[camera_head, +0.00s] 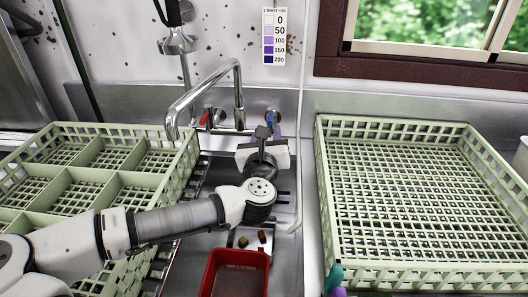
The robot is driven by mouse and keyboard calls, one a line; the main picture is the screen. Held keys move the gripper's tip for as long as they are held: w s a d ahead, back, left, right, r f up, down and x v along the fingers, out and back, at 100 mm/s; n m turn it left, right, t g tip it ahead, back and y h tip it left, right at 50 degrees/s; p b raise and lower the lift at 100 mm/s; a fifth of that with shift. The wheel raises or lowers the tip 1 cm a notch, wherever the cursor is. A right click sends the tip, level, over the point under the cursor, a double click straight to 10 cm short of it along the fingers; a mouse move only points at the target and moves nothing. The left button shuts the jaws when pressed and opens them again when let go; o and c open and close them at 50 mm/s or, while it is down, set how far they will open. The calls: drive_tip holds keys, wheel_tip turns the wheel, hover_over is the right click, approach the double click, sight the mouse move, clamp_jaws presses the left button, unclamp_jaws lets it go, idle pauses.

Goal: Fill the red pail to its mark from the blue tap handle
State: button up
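The red pail (213,272) stands in the sink at the bottom of the picture, partly cut off by the lower edge. Its inside looks dark red; I make out no water or mark. A chrome tap (238,88) arches over the sink behind it, its spout end at the left. I see no stream from the spout. The blue tap handle (273,117) is at the tap's right, the red handle (205,117) at its left. My gripper (270,132) reaches up close to the blue handle. Contact and finger gap are too small to tell.
A divided green rack (190,150) stands left of the sink, and a large green rack (326,190) right of it. Two small brown lumps (262,237) lie behind the pail. A spray head (177,43) hangs upper left. A colour chart (274,36) is on the wall.

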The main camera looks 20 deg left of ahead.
drive_tip(key=s+d+p, duration=0.1)
drive_tip(key=s+p, duration=0.6)
drive_tip(key=p, duration=0.4)
drive_tip(key=shift+s+d, duration=0.2)
drive_tip(key=shift+s, duration=0.15)
idle(0.3)
